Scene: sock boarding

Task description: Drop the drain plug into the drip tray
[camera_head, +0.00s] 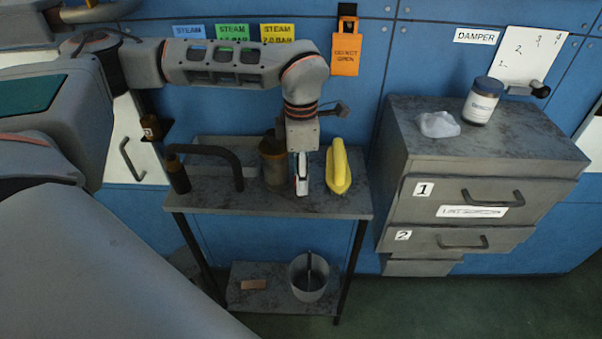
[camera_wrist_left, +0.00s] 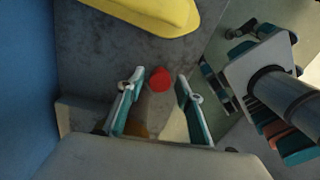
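A small red round piece (camera_wrist_left: 159,79), which looks like the drain plug, shows between the fingertips of my left gripper (camera_wrist_left: 161,86) in the left wrist view. The fingers are apart, with gaps beside the red piece. In the head view my left gripper (camera_head: 301,188) points down at the bench shelf, between a tan jug (camera_head: 272,165) and a yellow object (camera_head: 339,168); the red piece is not clear there. A grey tray-like box (camera_head: 212,142) stands at the back of the shelf, partly hidden; I cannot tell whether it is the drip tray. My right gripper is not seen.
A grey bucket (camera_head: 309,277) and a small brown block (camera_head: 254,284) sit on the lower shelf. A drawer cabinet (camera_head: 470,160) stands right, with a jar (camera_head: 482,100) on top.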

